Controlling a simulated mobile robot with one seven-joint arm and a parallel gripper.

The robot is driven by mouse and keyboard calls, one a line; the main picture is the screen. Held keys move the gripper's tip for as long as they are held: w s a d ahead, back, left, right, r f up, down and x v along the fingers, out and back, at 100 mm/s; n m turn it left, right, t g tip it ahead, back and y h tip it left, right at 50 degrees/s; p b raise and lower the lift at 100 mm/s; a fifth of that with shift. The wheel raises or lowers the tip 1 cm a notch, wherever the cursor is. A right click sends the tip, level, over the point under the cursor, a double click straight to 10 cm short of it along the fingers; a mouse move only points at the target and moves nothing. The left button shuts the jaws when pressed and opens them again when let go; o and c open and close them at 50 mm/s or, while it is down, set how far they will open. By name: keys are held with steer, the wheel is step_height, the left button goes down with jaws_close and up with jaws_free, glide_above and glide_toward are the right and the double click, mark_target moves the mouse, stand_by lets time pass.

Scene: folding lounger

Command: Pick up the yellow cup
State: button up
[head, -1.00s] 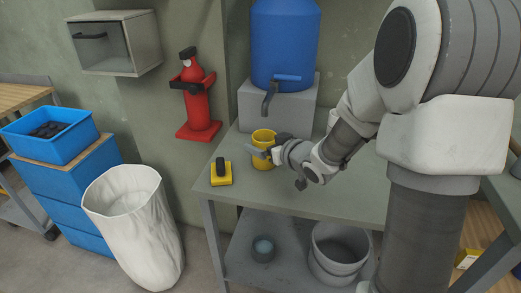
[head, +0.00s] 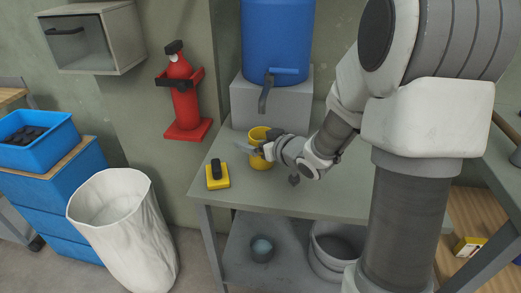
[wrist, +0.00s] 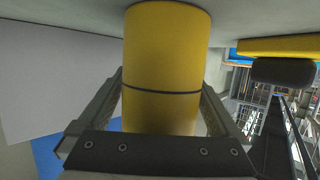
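The yellow cup (head: 262,160) stands upright on the grey-green worktop, in front of the grey block. In the wrist view the cup (wrist: 165,60) fills the middle and shows a thin dark line around its side. My gripper (head: 252,149) is level with the cup and reaches it from the right. In the wrist view my gripper's fingers (wrist: 163,85) lie on both sides of the cup, with narrow gaps seeming to show beside it. The gripper looks open around the cup. Part of the cup is hidden behind the gripper.
A yellow block with a black handle (head: 217,174) lies left of the cup. A blue water tank (head: 278,40) with a tap (head: 265,95) stands behind on the grey block (head: 243,104). A red fire extinguisher (head: 184,100) hangs on the wall. The front worktop is mostly clear.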

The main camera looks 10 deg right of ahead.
steer(key=c, duration=1.5)
steer(key=shift+o, duration=0.2)
steer(key=shift+r, duration=0.25)
